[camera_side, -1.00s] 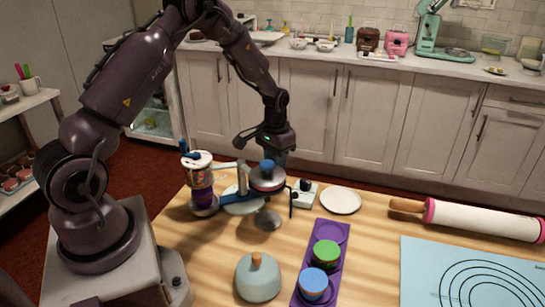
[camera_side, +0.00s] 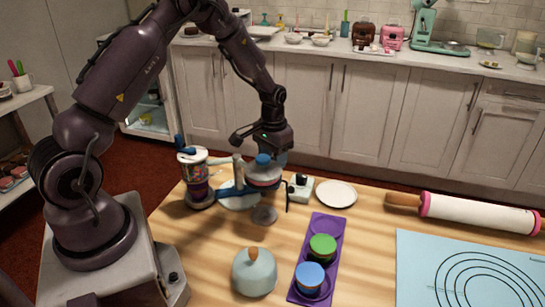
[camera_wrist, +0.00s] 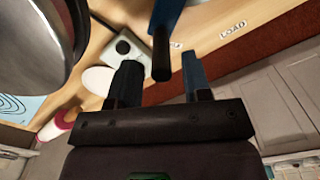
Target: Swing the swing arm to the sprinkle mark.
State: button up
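The swing arm shows in the side view as a blue bar (camera_side: 232,191) at a pale post, partly hidden by the round pan-like piece (camera_side: 264,178). A dark peg (camera_side: 288,196) hangs at the right of that piece. In the wrist view, a blue bar (camera_wrist: 167,14) ends in a black peg (camera_wrist: 161,58) that lies between my fingers in the picture. My gripper (camera_wrist: 160,75) is open, with a clear gap on both sides of the peg; contact is not visible. In the side view its fingers are mostly hidden behind the round piece. I cannot make out the sprinkle mark.
A sprinkle-filled jar (camera_side: 195,172) stands left of the post. A white box (camera_side: 301,187) and a plate (camera_side: 337,194) are to the right. A purple tray (camera_side: 327,233) with green and blue pots and a domed lid (camera_side: 254,273) are in front. "LOAD" lettering (camera_wrist: 232,30) shows on the table.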

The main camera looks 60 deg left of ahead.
jog(key=shift+r, duration=3.55)
jog(key=s+d+r+t, duration=0.1)
jog(key=s+d+r, duration=0.15)
jog(key=r, duration=0.25)
jog(key=s+d+r+m+t, duration=0.1)
jog(key=s+d+r, duration=0.1)
jog(key=d+r, duration=0.25)
jog(key=s+d+r+t, duration=0.1)
jog(key=s+d+r, duration=0.1)
jog(key=r, duration=0.3)
jog(key=s+d+r+m+t, duration=0.1)
jog(key=s+d+r, duration=0.1)
jog(key=s, duration=0.5)
jog(key=s+d+r+m+t, duration=0.1)
jog(key=s+d+r, duration=0.2)
jog(key=s+d, duration=0.2)
jog(key=shift+s+d+t, duration=0.25)
jog(key=shift+s+t, duration=0.05)
jog(key=shift+s, duration=0.85)
